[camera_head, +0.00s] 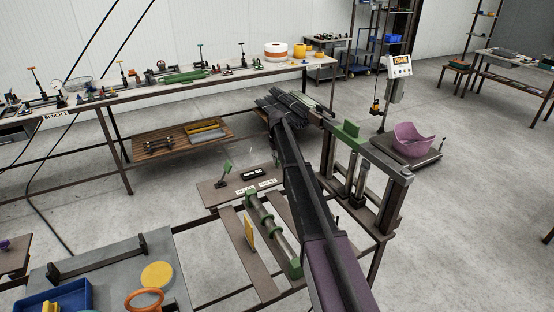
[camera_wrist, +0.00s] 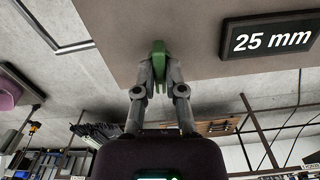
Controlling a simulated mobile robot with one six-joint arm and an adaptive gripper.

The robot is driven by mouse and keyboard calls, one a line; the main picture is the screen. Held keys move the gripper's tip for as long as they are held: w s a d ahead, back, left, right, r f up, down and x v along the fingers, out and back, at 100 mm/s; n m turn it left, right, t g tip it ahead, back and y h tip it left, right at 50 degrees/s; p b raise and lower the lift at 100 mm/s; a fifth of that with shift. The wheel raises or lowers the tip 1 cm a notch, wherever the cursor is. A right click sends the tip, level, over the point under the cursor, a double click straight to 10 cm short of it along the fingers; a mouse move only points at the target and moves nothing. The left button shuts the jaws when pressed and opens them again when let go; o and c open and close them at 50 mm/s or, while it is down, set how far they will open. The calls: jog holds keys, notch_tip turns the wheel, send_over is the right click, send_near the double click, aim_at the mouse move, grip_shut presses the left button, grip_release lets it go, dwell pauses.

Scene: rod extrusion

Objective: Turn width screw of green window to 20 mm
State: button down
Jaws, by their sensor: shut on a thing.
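In the wrist view, my gripper (camera_wrist: 158,62) is shut on a small green piece (camera_wrist: 158,48), one fingertip on each side of it. The green piece lies against a flat brown-grey panel (camera_wrist: 110,20). A black display (camera_wrist: 270,37) on this panel, right of the gripper, reads 25 mm in white. Whether the green piece is the width screw I cannot tell. In the head view, a brown panel with a small dark display (camera_head: 256,174) stands left of my arm. A green block (camera_head: 347,134) tops a dark frame right of my arm. My fingertips cannot be made out there.
A green roller assembly (camera_head: 272,234) lies on the rack at front. A pink bowl (camera_head: 412,141) sits on a scale at right. A long bench (camera_head: 140,92) with several tools runs along the back. The floor at far right is mostly clear.

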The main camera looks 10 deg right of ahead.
jog(key=n, duration=0.5)
jog(key=shift+n, duration=2.6)
jog(key=shift+s, duration=0.1)
jog(key=c, duration=0.7)
grip_release()
